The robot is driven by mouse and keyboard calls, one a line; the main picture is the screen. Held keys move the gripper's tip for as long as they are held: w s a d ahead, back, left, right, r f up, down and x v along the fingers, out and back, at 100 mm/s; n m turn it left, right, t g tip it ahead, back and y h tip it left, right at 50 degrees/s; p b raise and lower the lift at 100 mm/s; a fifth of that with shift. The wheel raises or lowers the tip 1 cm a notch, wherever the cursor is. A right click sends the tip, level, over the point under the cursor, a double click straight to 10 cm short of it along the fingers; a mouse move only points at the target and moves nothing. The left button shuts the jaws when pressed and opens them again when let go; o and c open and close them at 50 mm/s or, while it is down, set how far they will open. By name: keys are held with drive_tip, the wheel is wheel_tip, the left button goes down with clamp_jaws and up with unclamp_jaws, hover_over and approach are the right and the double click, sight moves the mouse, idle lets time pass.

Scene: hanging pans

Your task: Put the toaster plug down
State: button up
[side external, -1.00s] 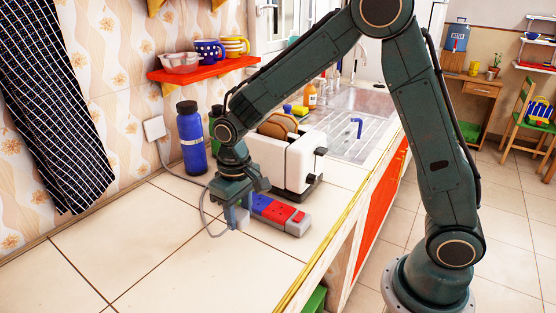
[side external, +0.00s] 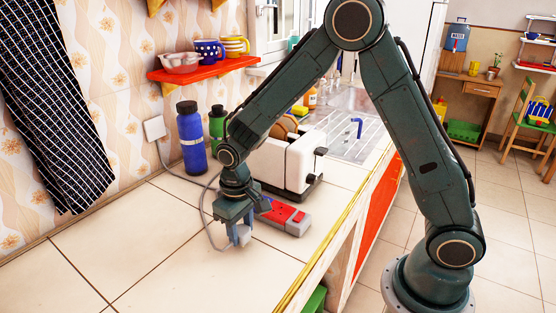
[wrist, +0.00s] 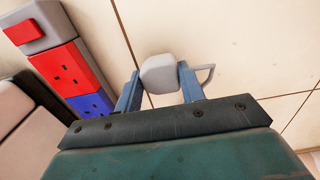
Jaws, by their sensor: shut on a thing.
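The toaster plug is a light grey block with a grey cord. In the wrist view the plug (wrist: 160,74) sits between the two blue fingers of my gripper (wrist: 158,90), which is shut on it. In the side view my gripper (side external: 236,236) points down over the tiled counter, with the plug (side external: 243,234) at its fingertips. I cannot tell whether the plug touches the counter. The power strip (side external: 282,216), with red and blue sockets, lies just right of my gripper; it also shows in the wrist view (wrist: 62,62). The white toaster (side external: 285,160) stands behind it.
A blue bottle (side external: 191,140) and a green bottle (side external: 217,128) stand near the wall. A white wall socket (side external: 154,128) has a cord running down. The counter (side external: 150,240) is clear at the front left. A red shelf (side external: 200,69) holds mugs.

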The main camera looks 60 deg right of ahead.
sight(242, 230)
drive_tip(key=shift+f, duration=0.6)
drive_tip(key=o, duration=1.3)
drive_tip(key=shift+r, duration=0.1)
drive_tip(key=shift+r, duration=6.55)
drive_tip(key=shift+s, duration=0.1)
